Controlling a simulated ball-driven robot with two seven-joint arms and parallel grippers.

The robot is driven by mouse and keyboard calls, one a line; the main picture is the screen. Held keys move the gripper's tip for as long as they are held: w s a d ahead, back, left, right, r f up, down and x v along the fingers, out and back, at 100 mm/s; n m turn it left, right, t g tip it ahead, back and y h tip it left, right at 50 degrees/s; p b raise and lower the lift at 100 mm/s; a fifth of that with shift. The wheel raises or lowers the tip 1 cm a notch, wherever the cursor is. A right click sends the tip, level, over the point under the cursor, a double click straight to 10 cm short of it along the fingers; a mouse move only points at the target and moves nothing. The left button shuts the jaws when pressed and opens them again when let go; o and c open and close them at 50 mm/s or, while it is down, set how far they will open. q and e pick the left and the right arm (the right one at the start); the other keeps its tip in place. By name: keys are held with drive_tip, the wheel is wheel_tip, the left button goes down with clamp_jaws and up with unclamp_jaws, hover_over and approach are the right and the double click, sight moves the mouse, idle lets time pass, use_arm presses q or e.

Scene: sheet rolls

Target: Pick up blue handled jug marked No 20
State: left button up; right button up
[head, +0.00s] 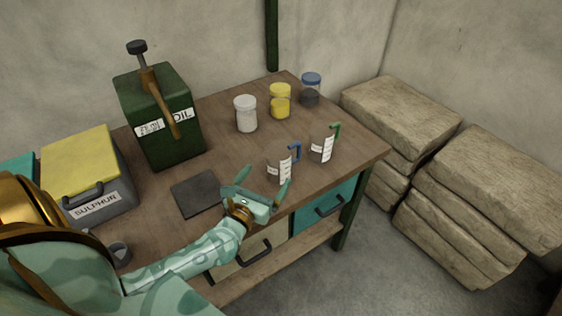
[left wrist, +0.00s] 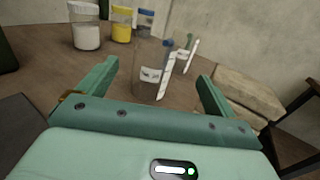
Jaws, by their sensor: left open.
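The blue-handled jug (head: 272,168) is clear, with a white label, and stands upright on the brown bench (head: 225,150) near its front edge. In the left wrist view the jug (left wrist: 147,57) is straight ahead, between the lines of my two fingers. Its label text is too small to read surely. My left gripper (head: 262,182) is open and empty, just in front of the jug to the lower left, its fingers pointing toward it. In the left wrist view my left gripper (left wrist: 157,72) shows both fingers spread apart. My right gripper is not in view.
A similar green-handled jug (head: 324,147) stands close behind to the right. White (head: 246,115), yellow (head: 280,100) and blue-lidded (head: 311,88) jars stand at the back.

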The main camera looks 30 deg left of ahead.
sight(275, 165)
use_arm(q)
drive_tip(key=w, duration=0.5)
drive_tip(key=shift+a, duration=0.4)
drive_tip(key=w, duration=0.1)
drive_tip(key=w+a+b, duration=0.1)
drive_tip(key=w, duration=0.1)
drive_tip(key=w+f, duration=0.1)
drive_tip(key=shift+w+a+f, duration=0.1)
drive_tip(key=shift+w+a, duration=0.05)
drive_tip(key=shift+w, duration=0.4)
drive_tip(key=c, duration=1.1)
